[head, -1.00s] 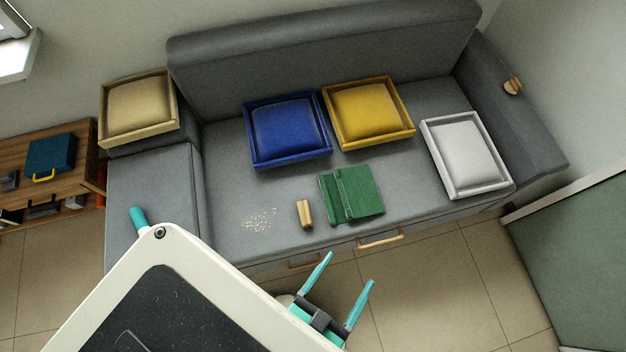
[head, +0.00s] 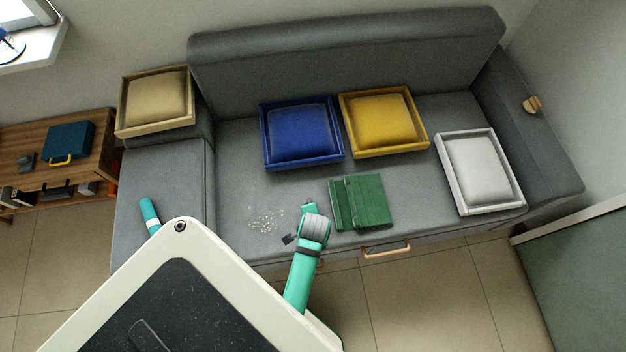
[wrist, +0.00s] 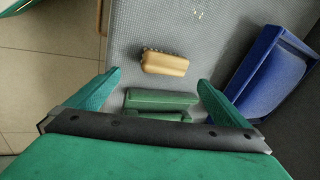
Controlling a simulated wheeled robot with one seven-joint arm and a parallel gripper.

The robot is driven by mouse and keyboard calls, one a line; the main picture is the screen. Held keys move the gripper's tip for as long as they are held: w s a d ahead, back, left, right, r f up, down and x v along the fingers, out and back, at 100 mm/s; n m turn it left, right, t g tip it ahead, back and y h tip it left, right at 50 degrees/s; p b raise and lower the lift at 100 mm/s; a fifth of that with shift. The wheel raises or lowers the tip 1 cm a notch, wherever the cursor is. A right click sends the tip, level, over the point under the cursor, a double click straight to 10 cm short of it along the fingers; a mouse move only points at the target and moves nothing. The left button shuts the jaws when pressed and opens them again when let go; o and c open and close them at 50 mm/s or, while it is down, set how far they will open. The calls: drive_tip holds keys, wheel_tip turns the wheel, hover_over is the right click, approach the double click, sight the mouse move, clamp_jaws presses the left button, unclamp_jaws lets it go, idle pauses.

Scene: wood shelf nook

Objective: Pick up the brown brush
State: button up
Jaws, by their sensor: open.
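The brown brush (wrist: 164,64) lies on the grey sofa seat in the wrist view, a tan block with dark bristles along one long side. It is just beyond my fingertips, roughly centred between them, and nothing holds it. In the head view my arm and gripper hide it. My gripper (wrist: 159,79) is open and empty, its two teal fingers spread wide. In the head view my gripper (head: 299,223) is over the front of the seat, left of the green book-like object (head: 368,202).
Part of a green object (wrist: 160,98) shows between my fingers. Crumbs (head: 266,220) lie on the seat. A blue tray (head: 265,140), yellow tray (head: 347,128) and white tray (head: 448,180) hold cushions. A small tan object (head: 532,104) sits on the right armrest. A drawer handle (head: 386,249) juts out in front.

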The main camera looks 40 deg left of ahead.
drive_tip(key=w+a+g, duration=0.1)
drive_tip(key=w+a+r+g+h, duration=0.1)
drive_tip(key=shift+a+r+m+h, duration=0.1)
drive_tip(key=shift+a+m+h, duration=0.2)
drive_tip(key=shift+a+m, duration=0.1)
drive_tip(key=shift+w+a+r+m+g+h, duration=0.3)
drive_tip(key=shift+r+g+h, duration=0.15)
drive_tip(key=shift+g, duration=0.15)
wheel_tip(320, 180, down, 5)
drive_tip(key=shift+d+f, duration=0.15)
wheel_tip(320, 180, down, 5)
drive_tip(key=shift+w+r, duration=0.1)
drive_tip(key=shift+a+f, duration=0.2)
drive_tip(key=c, duration=1.2)
